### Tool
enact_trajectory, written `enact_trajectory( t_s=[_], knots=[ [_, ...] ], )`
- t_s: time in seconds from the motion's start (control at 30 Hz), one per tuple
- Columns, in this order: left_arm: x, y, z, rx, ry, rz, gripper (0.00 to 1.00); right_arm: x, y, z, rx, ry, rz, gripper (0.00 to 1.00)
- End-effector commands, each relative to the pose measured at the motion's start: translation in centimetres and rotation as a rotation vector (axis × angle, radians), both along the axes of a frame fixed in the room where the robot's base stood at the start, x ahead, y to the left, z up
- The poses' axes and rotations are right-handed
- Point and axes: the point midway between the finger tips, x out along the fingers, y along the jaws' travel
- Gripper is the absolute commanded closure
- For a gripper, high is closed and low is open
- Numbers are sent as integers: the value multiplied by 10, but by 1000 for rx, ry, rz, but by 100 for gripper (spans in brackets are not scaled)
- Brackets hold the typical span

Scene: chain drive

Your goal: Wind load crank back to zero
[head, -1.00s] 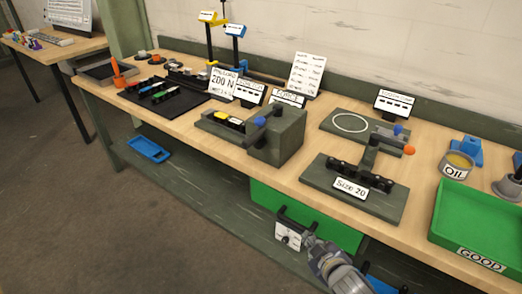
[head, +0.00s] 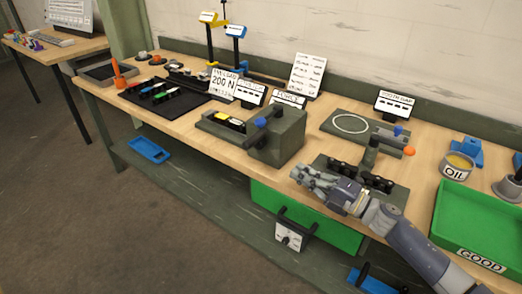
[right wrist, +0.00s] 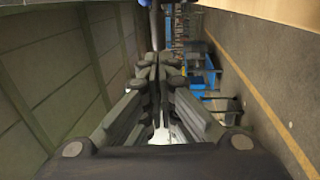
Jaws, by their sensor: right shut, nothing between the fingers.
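A green-grey block fixture (head: 278,138) stands at the middle of the bench, with a dark crank ending in a blue knob (head: 262,122) on its left front side. I take this for the load crank; its angle is hard to read. My right gripper (head: 298,172) is in front of and below the block at the bench's front edge, apart from the crank, pointing left. It is shut and empty, and its closed fingers show in the right wrist view (right wrist: 157,65). A bit of blue (right wrist: 143,3) shows at that view's top edge. My left gripper is not in view.
A Size 20 fixture (head: 335,163), partly hidden by my right arm, has an orange knob (head: 409,151) above it. A green GOOD tray (head: 475,215) and oil tin (head: 456,167) stand right.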

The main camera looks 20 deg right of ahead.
Motion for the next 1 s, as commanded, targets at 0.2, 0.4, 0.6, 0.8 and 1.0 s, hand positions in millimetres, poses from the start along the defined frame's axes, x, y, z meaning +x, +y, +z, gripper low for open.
enact_trajectory(
  t_s=[0.2, 0.4, 0.6, 0.8, 1.0],
  knots=[
    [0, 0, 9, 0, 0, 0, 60, 21, 17, 7, 6, -2, -1, 100],
    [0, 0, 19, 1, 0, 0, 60, 49, 38, 12, 7, -1, -1, 100],
    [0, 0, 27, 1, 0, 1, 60, 77, 61, 16, 6, -1, 0, 100],
    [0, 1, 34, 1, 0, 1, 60, 98, 77, 17, 5, 1, -2, 100],
    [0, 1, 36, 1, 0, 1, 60, 106, 83, 17, 3, 1, -3, 100]
  ],
)
